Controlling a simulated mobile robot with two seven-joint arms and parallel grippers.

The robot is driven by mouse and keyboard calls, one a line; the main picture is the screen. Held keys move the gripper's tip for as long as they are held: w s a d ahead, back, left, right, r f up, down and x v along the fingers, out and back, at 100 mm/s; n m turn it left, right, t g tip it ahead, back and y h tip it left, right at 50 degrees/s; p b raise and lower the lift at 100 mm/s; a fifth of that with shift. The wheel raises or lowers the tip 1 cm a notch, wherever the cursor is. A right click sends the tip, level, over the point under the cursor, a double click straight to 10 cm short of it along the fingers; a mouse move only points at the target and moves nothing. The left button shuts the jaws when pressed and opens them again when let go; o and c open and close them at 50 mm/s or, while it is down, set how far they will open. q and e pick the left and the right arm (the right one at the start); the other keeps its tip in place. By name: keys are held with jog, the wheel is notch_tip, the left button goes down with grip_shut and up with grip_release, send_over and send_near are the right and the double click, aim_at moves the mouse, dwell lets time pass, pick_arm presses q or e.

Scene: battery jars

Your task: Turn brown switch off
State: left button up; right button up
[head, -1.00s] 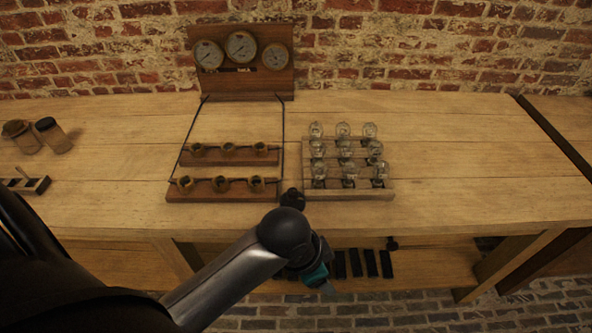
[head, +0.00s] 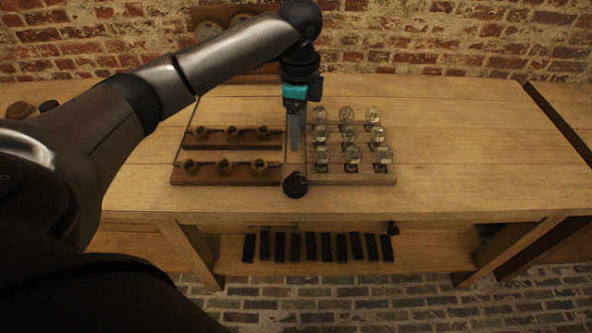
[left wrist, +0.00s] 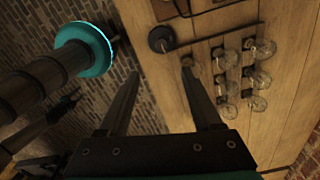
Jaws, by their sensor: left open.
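A round dark knob-like piece (head: 295,184) sits at the front edge of the workbench, between the brown holder racks and the glass jars. It looks black in the head view; no clearly brown switch can be made out. A dark round piece (left wrist: 160,40) with a dark bar running from it shows in the left wrist view, just beyond my fingertips. My left gripper (head: 295,140) points down over the bench behind the knob, beside the jars. Its two fingers (left wrist: 160,76) are apart with nothing between them.
A rack of glass jars (head: 347,142) stands right of my left gripper. Two brown racks (head: 226,174) with round holders stand to its left. Dark slabs (head: 310,246) line the lower shelf, with a small black knob (head: 392,229) nearby. The bench's right side is clear.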

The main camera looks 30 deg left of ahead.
pick_arm(q)
jog(key=b, duration=0.4)
send_near(296, 175)
notch_tip(296, 175, down, 9)
jog(key=shift+r, duration=0.1)
pick_arm(e)
jog(key=f, duration=0.2)
jog(key=s+f, duration=0.1)
jog(key=f, duration=0.1)
jog(key=shift+d, duration=0.1)
pick_arm(q)
jog(key=shift+c, duration=0.2)
grip_shut()
